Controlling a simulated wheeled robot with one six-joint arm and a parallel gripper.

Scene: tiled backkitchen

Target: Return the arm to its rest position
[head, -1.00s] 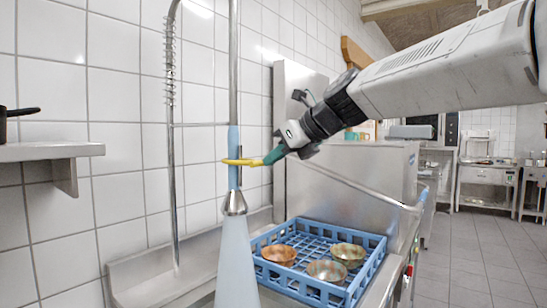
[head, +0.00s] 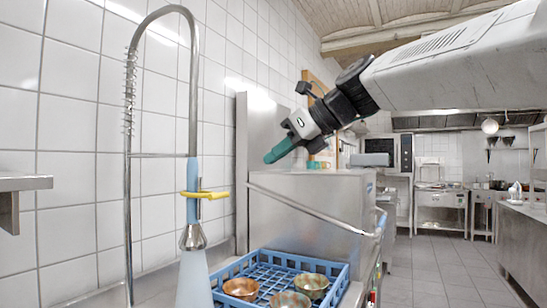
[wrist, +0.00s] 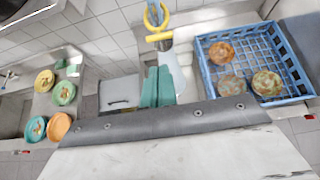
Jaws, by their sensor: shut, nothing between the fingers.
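My gripper (head: 275,158), with green fingers, is shut and empty. In the head view it hangs in the air in front of the steel machine, pointing down and to the left. It is apart from the yellow lever (head: 205,195) on the tall spray tap (head: 193,110). In the wrist view the shut fingers (wrist: 157,86) show at the centre, below the yellow lever (wrist: 158,36). A pale bluish cone of spray (head: 194,280) extends down from the tap's nozzle. My arm reaches in from the upper right.
A blue rack (head: 335,272) holds three bowls (head: 312,284) below my gripper. A steel machine (head: 310,210) with a bar handle stands behind. Several coloured dishes (wrist: 64,93) lie on a steel surface at the wrist view's left. A wall shelf (head: 20,184) is at left. Floor (head: 430,270) at right is clear.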

